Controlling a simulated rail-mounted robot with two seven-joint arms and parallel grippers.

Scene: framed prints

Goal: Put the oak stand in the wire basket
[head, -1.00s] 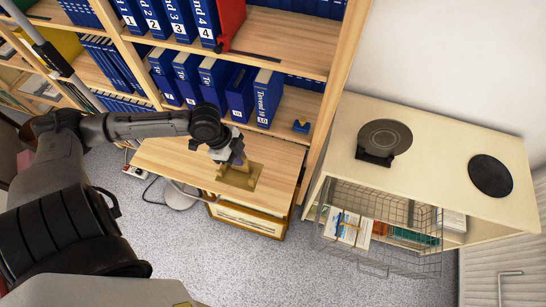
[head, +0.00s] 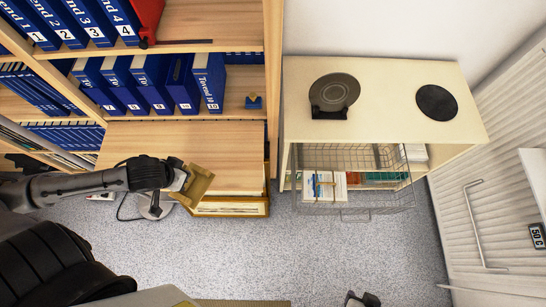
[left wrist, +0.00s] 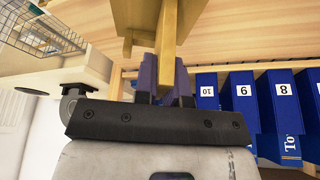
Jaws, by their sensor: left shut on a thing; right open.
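The oak stand (head: 197,184) is a yellowish-brown wooden piece, held tilted at the front right of the low wooden desktop. My left gripper (head: 184,182) is shut on it. In the left wrist view the stand (left wrist: 172,38) sits between the purple fingers (left wrist: 165,75), and its far end is cut off. The wire basket (head: 384,196) juts out from under the cream cabinet, to the right of the stand and apart from it. It holds white papers or booklets. The basket also shows in the left wrist view (left wrist: 45,42). My right gripper (head: 362,299) is open and empty at the bottom edge.
The cream cabinet top (head: 390,100) carries a dark plate on a black stand (head: 333,96) and a black disc (head: 436,102). Bookshelves with blue binders (head: 150,85) rise at the left. A ribbed radiator (head: 480,190) is at the right. The floor before the basket is clear.

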